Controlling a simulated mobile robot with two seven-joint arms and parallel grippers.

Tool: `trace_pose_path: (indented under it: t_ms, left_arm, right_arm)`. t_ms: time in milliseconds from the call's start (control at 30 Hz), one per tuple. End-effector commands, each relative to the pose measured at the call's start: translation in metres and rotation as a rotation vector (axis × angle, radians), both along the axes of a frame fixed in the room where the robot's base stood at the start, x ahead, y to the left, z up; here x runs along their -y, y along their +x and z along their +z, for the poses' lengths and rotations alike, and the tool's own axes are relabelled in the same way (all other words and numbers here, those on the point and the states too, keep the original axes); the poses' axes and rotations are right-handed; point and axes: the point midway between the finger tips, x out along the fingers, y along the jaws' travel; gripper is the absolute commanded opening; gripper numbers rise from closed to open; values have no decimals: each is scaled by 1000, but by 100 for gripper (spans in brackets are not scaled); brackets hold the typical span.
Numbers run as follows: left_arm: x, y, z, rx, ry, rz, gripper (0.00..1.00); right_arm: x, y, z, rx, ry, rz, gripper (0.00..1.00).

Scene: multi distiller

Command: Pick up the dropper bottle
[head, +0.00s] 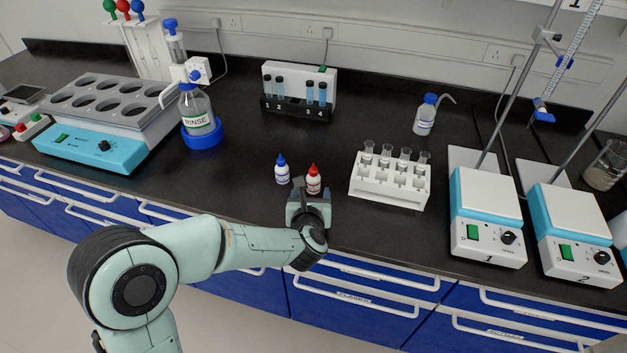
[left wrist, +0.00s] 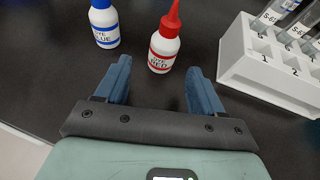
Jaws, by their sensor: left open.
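Two small dropper bottles stand upright on the black bench near its front edge. One has a blue cap and a blue label (head: 282,169); in the left wrist view this blue dye bottle (left wrist: 104,25) is at the upper left. The other, the red dye bottle (head: 313,180), has a red cap; in the left wrist view it (left wrist: 164,46) stands just ahead of the fingertips, roughly between their lines. My left gripper (head: 307,194) is open and empty, right in front of the red bottle; its blue fingers (left wrist: 156,80) show spread apart. My right gripper is not in view.
A white rack (head: 389,188) with several vials stands right of the bottles. Stirrer 1 (head: 487,240) stands farther right. A tube holder (head: 298,90) is at the back. Bench is clear left of the bottles.

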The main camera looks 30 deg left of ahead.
Motion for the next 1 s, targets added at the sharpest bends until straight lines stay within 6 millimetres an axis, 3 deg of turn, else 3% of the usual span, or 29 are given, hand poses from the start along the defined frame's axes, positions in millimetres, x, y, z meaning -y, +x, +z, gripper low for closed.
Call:
trace_pose_path:
  t_ms: [333, 633, 800, 1000]
  left_arm:
    - [-17, 40, -15, -1, 1, 1, 68]
    - [-19, 44, -17, 1, 0, 0, 68]
    - [-19, 44, -17, 1, 0, 0, 22]
    - [-19, 44, -16, 1, 0, 0, 21]
  right_arm:
    - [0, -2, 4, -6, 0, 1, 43]
    - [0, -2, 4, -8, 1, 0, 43]
    - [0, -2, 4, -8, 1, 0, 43]
    - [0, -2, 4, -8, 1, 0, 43]
